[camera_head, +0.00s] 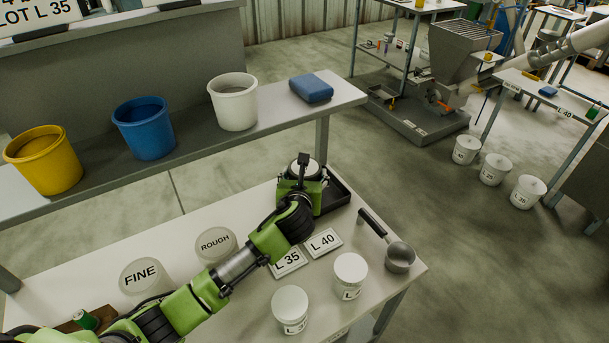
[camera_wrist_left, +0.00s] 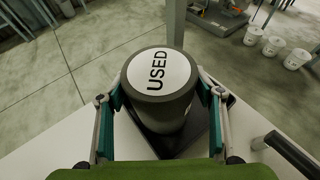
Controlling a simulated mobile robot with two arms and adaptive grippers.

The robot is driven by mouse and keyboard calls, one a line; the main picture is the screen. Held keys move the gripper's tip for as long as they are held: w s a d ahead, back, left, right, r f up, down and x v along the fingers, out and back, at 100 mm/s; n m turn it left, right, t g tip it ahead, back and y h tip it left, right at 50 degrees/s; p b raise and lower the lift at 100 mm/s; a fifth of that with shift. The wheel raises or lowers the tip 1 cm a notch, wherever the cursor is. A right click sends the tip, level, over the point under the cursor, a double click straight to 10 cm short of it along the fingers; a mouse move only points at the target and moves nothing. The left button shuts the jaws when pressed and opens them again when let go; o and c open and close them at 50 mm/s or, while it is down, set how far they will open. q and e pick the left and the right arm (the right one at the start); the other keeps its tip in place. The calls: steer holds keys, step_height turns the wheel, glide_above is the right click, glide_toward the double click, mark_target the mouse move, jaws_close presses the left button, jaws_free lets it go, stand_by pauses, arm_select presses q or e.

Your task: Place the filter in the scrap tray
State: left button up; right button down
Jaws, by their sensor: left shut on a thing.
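The filter (camera_wrist_left: 160,78) is a dark grey cylinder with a white top marked USED. In the wrist view it stands upright between the teal fingers of my left gripper (camera_wrist_left: 160,105), which is shut on it. In the head view the white filter top (camera_head: 304,170) shows partly behind my left gripper (camera_head: 303,182). The black scrap tray (camera_head: 340,196) lies at the table's back edge, partly hidden by the gripper. The filter is over or within the tray; I cannot tell whether its base touches the tray floor, since that is hidden. My right gripper is not in view.
Cards marked L 35 (camera_head: 288,262) and L 40 (camera_head: 323,242) lie before the tray. A scoop (camera_head: 399,257) and two white tubs (camera_head: 350,271) stand to the right and front. Discs marked FINE (camera_head: 145,275) and ROUGH (camera_head: 215,243) lie left. A shelf with buckets (camera_head: 145,128) is behind.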

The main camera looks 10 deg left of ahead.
arm_select(q)
steer(key=shift+f, duration=0.1)
steer(key=o, duration=1.2)
steer(key=shift+o, duration=0.2)
steer(key=v, duration=1.2)
steer(key=shift+p, duration=0.35)
